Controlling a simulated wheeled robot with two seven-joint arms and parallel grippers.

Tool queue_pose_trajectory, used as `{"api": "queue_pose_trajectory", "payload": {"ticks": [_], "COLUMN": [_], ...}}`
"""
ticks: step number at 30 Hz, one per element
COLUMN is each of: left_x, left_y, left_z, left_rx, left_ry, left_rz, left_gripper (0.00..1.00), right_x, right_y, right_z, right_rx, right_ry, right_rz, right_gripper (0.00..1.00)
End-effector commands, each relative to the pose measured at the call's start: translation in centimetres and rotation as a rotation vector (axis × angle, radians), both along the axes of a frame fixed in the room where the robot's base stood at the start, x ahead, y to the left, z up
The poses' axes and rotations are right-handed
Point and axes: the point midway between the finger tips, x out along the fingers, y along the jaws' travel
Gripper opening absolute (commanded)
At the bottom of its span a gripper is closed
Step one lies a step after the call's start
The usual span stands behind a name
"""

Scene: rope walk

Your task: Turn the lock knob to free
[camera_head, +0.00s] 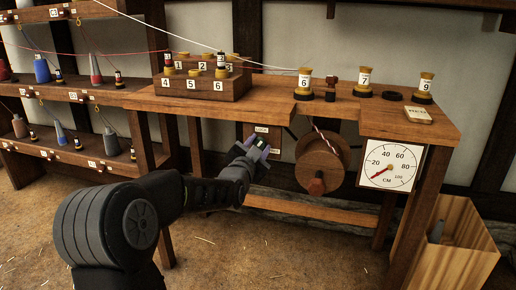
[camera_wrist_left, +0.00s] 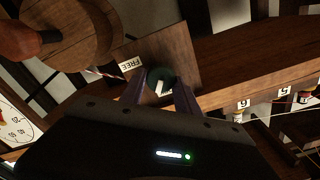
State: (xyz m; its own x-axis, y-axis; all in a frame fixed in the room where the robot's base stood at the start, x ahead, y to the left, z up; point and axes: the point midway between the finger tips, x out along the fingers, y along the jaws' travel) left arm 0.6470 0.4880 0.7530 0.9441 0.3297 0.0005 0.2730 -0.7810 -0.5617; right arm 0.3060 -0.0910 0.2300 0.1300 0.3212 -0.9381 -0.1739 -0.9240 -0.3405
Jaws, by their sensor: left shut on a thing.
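The lock knob (camera_wrist_left: 160,75) is a dark round knob with a white mark, on a brown wooden plate (camera_wrist_left: 178,45). A white label reading FREE (camera_wrist_left: 131,63) lies to its left in the left wrist view. The white mark is slanted and does not point at that label. My left gripper (camera_wrist_left: 159,88) is shut on the knob, one finger on each side. In the head view my left gripper (camera_head: 254,149) reaches the plate under the bench, just below a LOCK label (camera_head: 262,130), and hides the knob. My right gripper is not in view.
A wooden reel (camera_head: 320,158) with a handle hangs right of the plate. A white dial in CM (camera_head: 391,165) is further right. The wooden bench top (camera_head: 270,108) above carries numbered spools. A rail (camera_head: 310,210) runs below. A wooden bin (camera_head: 447,240) stands at right.

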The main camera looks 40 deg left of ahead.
Motion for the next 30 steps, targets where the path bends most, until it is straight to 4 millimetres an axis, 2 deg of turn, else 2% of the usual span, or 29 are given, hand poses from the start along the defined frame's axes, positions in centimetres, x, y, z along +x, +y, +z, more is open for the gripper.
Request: {"api": "queue_pose_trajectory", "payload": {"ticks": [14,30], "left_x": [0.1,0.1], "left_y": [-0.2,-0.2], "left_z": [-0.2,-0.3], "left_rx": [0.426,0.911], "left_ry": [0.151,0.319], "left_rz": [-0.001,-0.001], "left_gripper": [0.0,0.0], "right_x": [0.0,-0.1], "right_y": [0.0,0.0], "right_z": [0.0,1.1], "right_rx": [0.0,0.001], "right_ry": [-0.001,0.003], "right_rz": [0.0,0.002], "right_gripper": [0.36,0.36]}}
